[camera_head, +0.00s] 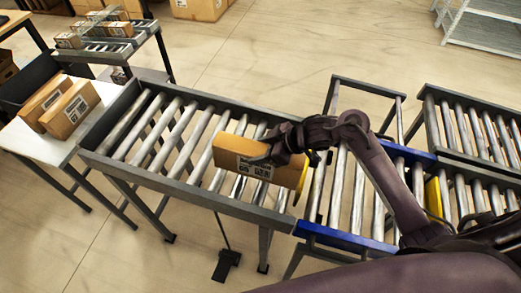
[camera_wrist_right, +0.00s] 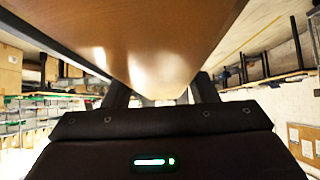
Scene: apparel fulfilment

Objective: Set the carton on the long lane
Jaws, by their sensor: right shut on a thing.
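The brown carton (camera_head: 228,158), with a white and black label on its near side, is at the right part of the long roller lane (camera_head: 187,190). My right gripper (camera_head: 268,157) is shut on the carton, its arm reaching in from the right. I cannot tell whether the carton touches the rollers or hangs just above them. In the right wrist view the carton (camera_wrist_right: 140,35) fills the upper middle, between the two dark fingers of the gripper (camera_wrist_right: 160,97). My left gripper is not in view.
A blue-edged roller section (camera_head: 345,240) joins the lane's right end, with another roller lane (camera_head: 473,135) beyond. Two cartons (camera_head: 68,108) stand on a white table (camera_head: 30,145) at the left. The lane's left rollers are clear. A small rack (camera_head: 105,45) holds boxes behind.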

